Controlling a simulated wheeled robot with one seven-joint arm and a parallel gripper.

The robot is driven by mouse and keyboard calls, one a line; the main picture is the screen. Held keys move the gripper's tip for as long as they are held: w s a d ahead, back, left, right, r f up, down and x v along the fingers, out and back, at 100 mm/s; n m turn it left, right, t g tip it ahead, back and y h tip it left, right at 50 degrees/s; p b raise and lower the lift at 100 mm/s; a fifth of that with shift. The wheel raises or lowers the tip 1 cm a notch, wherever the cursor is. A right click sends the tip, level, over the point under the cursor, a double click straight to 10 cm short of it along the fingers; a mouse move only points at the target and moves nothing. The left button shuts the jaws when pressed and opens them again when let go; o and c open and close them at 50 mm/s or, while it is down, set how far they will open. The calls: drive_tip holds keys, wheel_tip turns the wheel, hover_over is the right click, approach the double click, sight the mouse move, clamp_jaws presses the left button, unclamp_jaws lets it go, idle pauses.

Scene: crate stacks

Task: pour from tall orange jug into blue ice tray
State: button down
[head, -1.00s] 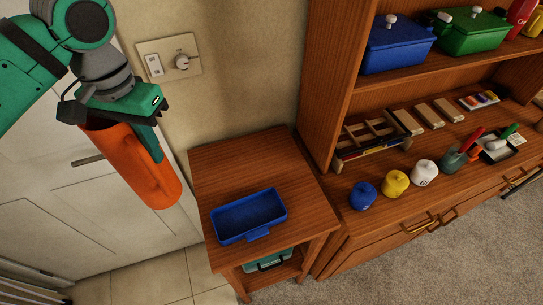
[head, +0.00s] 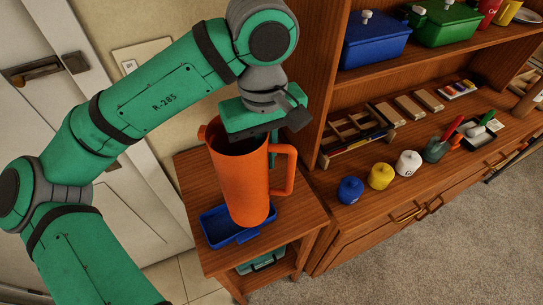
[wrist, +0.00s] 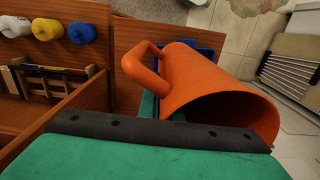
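The tall orange jug (head: 240,180) is held near its rim by my gripper (head: 258,135). The fingertips are mostly hidden behind the jug. In the head view the jug is close to upright, with its mouth up and its handle to the right. The blue ice tray (head: 212,228) lies on the small wooden table, and the jug covers much of it in this view. I cannot tell how high the jug is above it. In the wrist view the jug (wrist: 205,80) shows its open mouth and handle, with a bit of the blue tray (wrist: 205,50) behind it. No liquid is visible.
The small wooden table (head: 190,170) stands against the wall beside a wooden shelf unit (head: 325,235). Blue (head: 350,190), yellow (head: 381,176) and white (head: 408,163) pots line the shelf's front edge. Blue and green lidded boxes stand above. A door is at left.

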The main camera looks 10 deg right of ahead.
drive_tip(key=s+d+r+g+h, duration=0.1)
drive_tip(key=d+r+h, duration=0.1)
drive_tip(key=d+h, duration=0.25)
wheel_tip(320, 180, down, 6)
drive_tip(key=g+h, duration=0.1)
drive_tip(key=h, duration=0.8)
drive_tip(key=shift+a+f, duration=0.25)
idle(0.4)
